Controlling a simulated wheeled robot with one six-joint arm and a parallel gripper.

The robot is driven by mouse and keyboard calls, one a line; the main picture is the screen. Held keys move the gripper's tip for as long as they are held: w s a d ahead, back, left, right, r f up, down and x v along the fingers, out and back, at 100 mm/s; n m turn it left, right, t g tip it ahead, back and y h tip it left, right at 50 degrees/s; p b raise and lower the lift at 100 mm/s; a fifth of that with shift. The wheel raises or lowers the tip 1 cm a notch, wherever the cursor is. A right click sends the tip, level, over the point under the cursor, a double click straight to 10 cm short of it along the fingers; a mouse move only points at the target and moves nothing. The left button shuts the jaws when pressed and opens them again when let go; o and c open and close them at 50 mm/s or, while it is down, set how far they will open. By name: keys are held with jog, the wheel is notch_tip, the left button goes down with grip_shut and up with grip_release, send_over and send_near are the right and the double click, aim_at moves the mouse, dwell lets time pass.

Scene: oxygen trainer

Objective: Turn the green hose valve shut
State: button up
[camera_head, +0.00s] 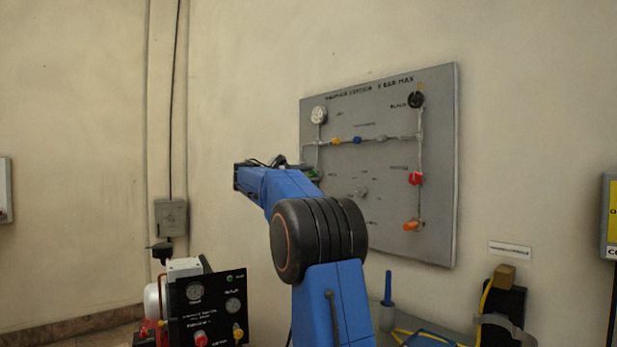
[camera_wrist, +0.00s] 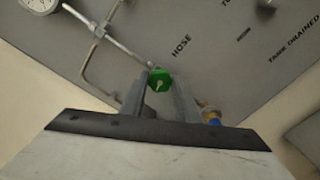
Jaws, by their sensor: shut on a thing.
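The green hose valve (camera_wrist: 159,80) is a small green knob with a pale pointer mark, beside the word HOSE on the grey panel. In the wrist view my gripper (camera_wrist: 160,88) has its two fingers on either side of the knob, shut on it. In the head view only a little green of the valve (camera_head: 315,174) shows at the panel's left edge, next to my blue arm. My arm hides most of the gripper there.
A brass and blue fitting (camera_wrist: 210,115) sits just right of my fingers. A black gauge box (camera_head: 212,312) stands at lower left.

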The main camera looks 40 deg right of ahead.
jog(key=m, duration=0.5)
jog(key=shift+f+m, duration=0.1)
jog(key=shift+m, duration=0.2)
jog(key=m, duration=1)
jog(key=shift+m, duration=2.6)
jog(key=o, duration=1.1)
jog(key=shift+c, duration=0.2)
